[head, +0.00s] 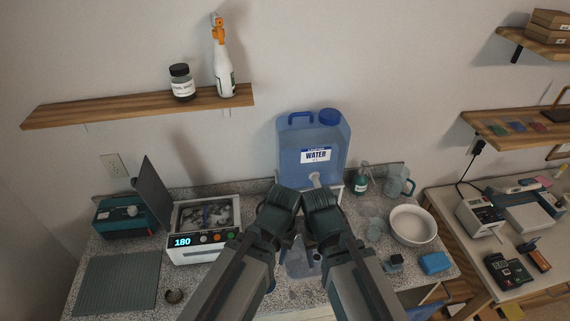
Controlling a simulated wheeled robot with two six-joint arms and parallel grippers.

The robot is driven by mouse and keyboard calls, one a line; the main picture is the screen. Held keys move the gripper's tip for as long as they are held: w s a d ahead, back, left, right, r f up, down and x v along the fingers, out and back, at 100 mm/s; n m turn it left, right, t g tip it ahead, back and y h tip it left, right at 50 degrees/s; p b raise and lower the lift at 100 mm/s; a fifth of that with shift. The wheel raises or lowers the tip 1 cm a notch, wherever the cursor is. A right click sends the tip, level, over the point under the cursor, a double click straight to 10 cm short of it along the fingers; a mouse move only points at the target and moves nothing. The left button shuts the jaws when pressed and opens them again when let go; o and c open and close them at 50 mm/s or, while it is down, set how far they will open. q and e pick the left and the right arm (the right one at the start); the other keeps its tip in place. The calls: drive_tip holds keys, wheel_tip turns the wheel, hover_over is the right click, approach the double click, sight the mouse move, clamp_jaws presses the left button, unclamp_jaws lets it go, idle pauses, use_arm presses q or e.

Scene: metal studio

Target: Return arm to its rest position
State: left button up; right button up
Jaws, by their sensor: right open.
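My two arms reach in from the bottom of the head view, lean toward each other and end close together in the middle, over the counter and in front of the water jug. The right gripper (321,200) is at the far end of the right arm; it is open and I see nothing held in it. The left gripper (281,200) is just beside it on the left. Its fingers are not clear, so I cannot tell whether it is open or shut. The blue water jug (291,150) stands behind both grippers, its tap close above the right one.
A heater box (202,248) showing 180 and a ribbed mat (117,284) are on the counter's left. A white bowl (413,225), clear cups and a blue sponge (435,262) are on its right. A wooden shelf (130,107) is above; a second bench stands right.

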use_arm(q)
wheel_tip(320, 180, down, 11)
drive_tip(key=b, duration=1)
use_arm(e)
wheel_tip(320, 180, down, 11)
drive_tip(key=shift+f, duration=0.1)
use_arm(q)
drive_tip(key=shift+r, duration=0.1)
use_arm(e)
drive_tip(key=shift+r, duration=0.2)
